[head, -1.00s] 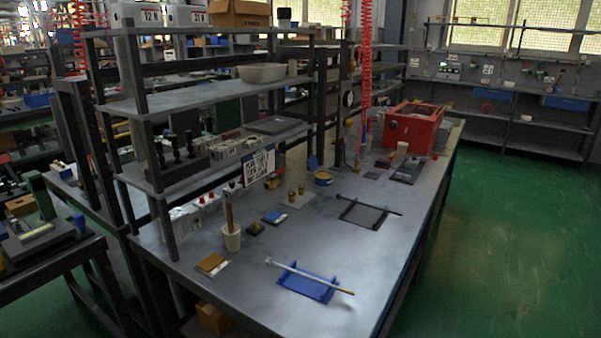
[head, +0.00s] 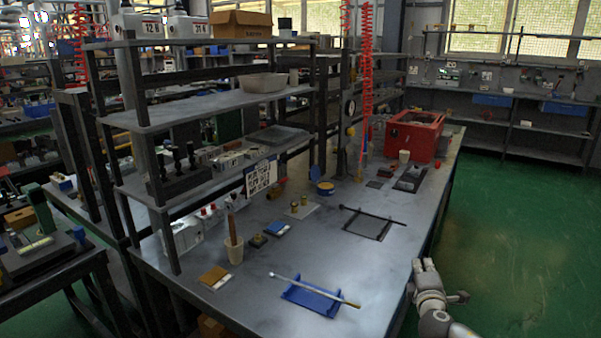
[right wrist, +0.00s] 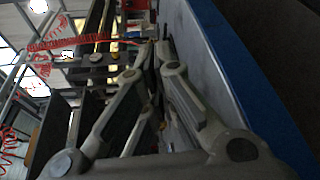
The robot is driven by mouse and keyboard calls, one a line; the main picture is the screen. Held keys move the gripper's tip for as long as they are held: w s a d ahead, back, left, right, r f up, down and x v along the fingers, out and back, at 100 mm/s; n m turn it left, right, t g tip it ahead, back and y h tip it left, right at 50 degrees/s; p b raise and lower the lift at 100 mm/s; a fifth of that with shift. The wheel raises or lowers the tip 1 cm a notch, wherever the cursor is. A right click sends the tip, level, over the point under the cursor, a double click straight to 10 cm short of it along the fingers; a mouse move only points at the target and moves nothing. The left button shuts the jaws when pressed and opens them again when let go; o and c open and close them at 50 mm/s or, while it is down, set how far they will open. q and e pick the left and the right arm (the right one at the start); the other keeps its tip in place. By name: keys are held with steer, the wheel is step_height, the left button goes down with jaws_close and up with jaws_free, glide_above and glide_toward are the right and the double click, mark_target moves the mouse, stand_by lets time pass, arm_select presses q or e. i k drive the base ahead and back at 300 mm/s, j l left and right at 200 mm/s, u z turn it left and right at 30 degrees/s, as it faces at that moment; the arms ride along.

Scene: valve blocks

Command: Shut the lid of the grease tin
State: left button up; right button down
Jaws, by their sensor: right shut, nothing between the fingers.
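The grease tin (head: 325,188) is a small round tin, yellowish with a blue band, on the bench near the foot of the shelf rack. Its blue lid (head: 314,173) stands up at the tin's back left, open. My right gripper (head: 424,264) is at the right edge of the bench, well to the right of the tin and nearer to me. Its fingers are shut and empty; they also show closed together in the right wrist view (right wrist: 158,45). The tin cannot be made out in the right wrist view. My left gripper is not in view.
A blue cradle (head: 312,299) with a rod lies at the front of the bench. A black frame (head: 368,224) with a bar lies between gripper and tin. A red box (head: 414,137) stands farther back. A cup (head: 234,251) stands at left, below the shelf rack.

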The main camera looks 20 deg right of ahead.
mark_target(314, 172)
steer(key=i+j, duration=0.2)
steer(key=i, duration=0.25)
steer(key=i+j, duration=0.2)
steer(key=i, duration=0.25)
steer(key=i+j, duration=0.2)
steer(key=i, duration=0.3)
steer(key=i+j, duration=0.2)
steer(key=i, duration=0.25)
